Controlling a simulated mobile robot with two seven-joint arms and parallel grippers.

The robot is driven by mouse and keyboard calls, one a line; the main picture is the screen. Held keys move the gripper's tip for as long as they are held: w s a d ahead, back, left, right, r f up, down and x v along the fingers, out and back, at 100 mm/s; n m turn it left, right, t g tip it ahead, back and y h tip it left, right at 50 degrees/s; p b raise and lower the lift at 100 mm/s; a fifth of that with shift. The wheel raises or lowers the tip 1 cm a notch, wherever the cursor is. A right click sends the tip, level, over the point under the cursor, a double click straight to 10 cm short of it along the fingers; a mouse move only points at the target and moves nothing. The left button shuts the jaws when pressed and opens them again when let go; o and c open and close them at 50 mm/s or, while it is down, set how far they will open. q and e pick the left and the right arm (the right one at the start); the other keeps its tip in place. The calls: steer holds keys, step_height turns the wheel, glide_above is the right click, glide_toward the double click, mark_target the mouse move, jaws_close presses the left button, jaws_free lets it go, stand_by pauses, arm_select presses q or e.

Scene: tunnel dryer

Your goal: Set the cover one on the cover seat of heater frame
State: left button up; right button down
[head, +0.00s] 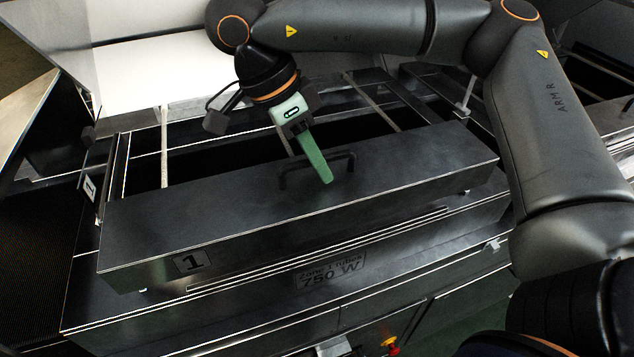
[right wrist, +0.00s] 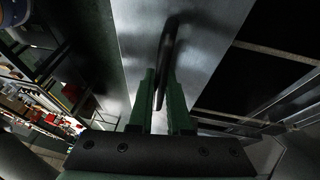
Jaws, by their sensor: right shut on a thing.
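Cover one (head: 215,222) is a long dark metal box lid with a "1" label on its front face and a bar handle (head: 345,160) on top. It lies lengthwise across the front part of the heater frame (head: 240,318), rising slightly to the right in the head view. My right gripper (head: 326,178), with green fingers, is shut on the handle. The right wrist view shows the handle (right wrist: 169,45) between the fingers (right wrist: 163,95), with the cover's top (right wrist: 210,45) beyond. I cannot tell whether the cover touches the frame; its underside and the cover seat are hidden. My left gripper is not in view.
Behind the cover is a dark opening (head: 230,150) crossed by light bars. A white panel (head: 165,70) stands at the back left. A red and yellow knob (head: 390,344) is on the front below. My right arm fills the right side.

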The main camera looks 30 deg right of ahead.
mark_target(286, 162)
steer(key=w+f, duration=0.1)
steer(key=w+d+f, duration=0.1)
steer(key=f, duration=0.2)
steer(key=shift+w+d+b, duration=0.35)
steer(key=shift+w, duration=0.05)
steer(key=f, duration=0.3)
steer(key=shift+w+d+f, duration=0.15)
steer(key=shift+w+f, duration=0.05)
steer(key=shift+f, duration=0.15)
steer(key=c, duration=0.9)
jaws_free()
steer(key=shift+o, duration=0.2)
steer(key=p+v, duration=0.2)
steer(key=v, duration=1)
steer(key=shift+s, duration=0.1)
